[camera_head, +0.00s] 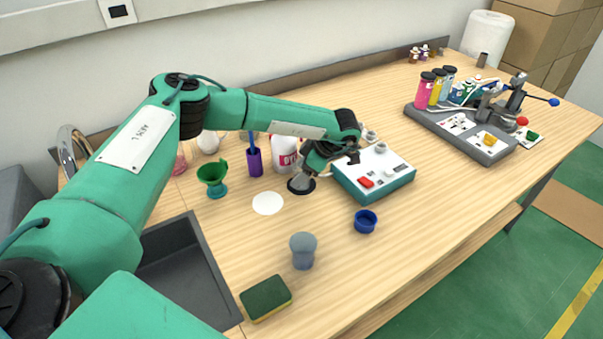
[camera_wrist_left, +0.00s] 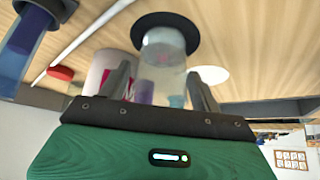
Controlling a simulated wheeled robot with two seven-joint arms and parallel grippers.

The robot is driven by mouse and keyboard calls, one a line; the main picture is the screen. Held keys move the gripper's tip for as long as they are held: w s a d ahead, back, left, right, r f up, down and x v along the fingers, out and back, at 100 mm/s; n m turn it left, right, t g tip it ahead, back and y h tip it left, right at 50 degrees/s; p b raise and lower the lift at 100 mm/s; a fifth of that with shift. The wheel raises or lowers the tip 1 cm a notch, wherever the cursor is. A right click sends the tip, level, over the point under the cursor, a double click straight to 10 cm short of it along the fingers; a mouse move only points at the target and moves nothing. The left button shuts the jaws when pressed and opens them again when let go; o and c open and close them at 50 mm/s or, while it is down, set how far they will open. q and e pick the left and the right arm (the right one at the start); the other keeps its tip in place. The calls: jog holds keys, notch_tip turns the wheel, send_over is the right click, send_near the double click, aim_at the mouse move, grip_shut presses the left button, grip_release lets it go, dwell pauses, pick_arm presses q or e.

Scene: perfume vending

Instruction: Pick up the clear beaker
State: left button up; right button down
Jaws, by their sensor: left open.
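A clear beaker (camera_wrist_left: 163,52) stands on a round black pad (camera_wrist_left: 178,20) in the left wrist view. In the head view the black pad (camera_head: 301,190) shows at the table's middle, and my gripper mostly hides the beaker there. My left gripper (camera_head: 306,173) is low over the pad, coming from behind. In the left wrist view its two fingers (camera_wrist_left: 160,88) are apart, and the beaker appears in the gap between them. Contact cannot be told. My right gripper is not in view.
A white-topped device (camera_head: 385,172) stands close right of the gripper, and a white bottle (camera_head: 284,155) close left. A purple holder (camera_head: 254,163), green funnel cup (camera_head: 213,178), bluish cup (camera_head: 303,252), blue cap (camera_head: 365,222) and sponge (camera_head: 266,297) are around. The front right table is clear.

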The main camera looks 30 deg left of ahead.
pick_arm(q)
jog(key=shift+x, duration=0.95)
jog(key=shift+c, duration=0.3)
jog(key=c, duration=0.8)
jog(key=shift+d+r, duration=0.15)
jog(key=shift+r, duration=0.05)
